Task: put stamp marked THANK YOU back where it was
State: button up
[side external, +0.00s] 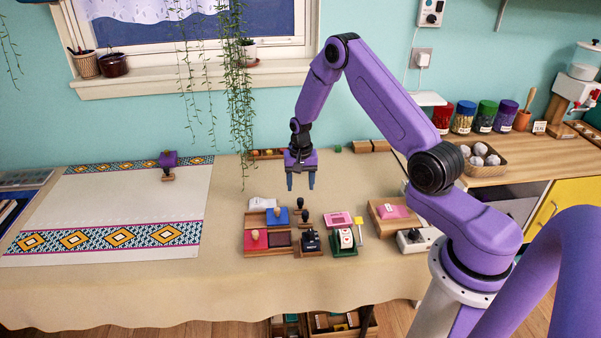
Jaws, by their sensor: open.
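My gripper (301,183) hangs open and empty, fingers pointing down, above the table behind the cluster of stamps. No THANK YOU lettering is legible at this size, so I cannot tell which stamp bears it. Stamps with dark handles (305,206) stand in the middle cluster.
A black device (310,242), a green-and-white box (344,243) and a pink piece (338,219) crowd the table's middle. A wooden box (386,226) sits right. Hanging vines (240,110) drop behind, left of my gripper. The white cloth (120,210) is mostly clear.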

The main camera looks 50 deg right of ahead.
aim_at(301, 199)
jog(key=s+a+r+n, duration=0.3)
jog(key=a+r+n, duration=0.2)
jog(key=a+r, duration=0.65)
jog(key=s+a+r+n, duration=0.6)
jog(key=s+a, duration=0.1)
jog(key=s, duration=0.2)
jog(key=s+r+n, duration=0.2)
jog(key=s+n, duration=0.3)
jog(key=s, duration=0.6)
jog(key=s+r+n, duration=0.3)
jog(key=s+n, duration=0.3)
jog(key=s, duration=0.6)
jog(key=shift+a+r, duration=0.3)
jog(key=shift+a, duration=0.05)
jog(key=shift+c, duration=0.2)
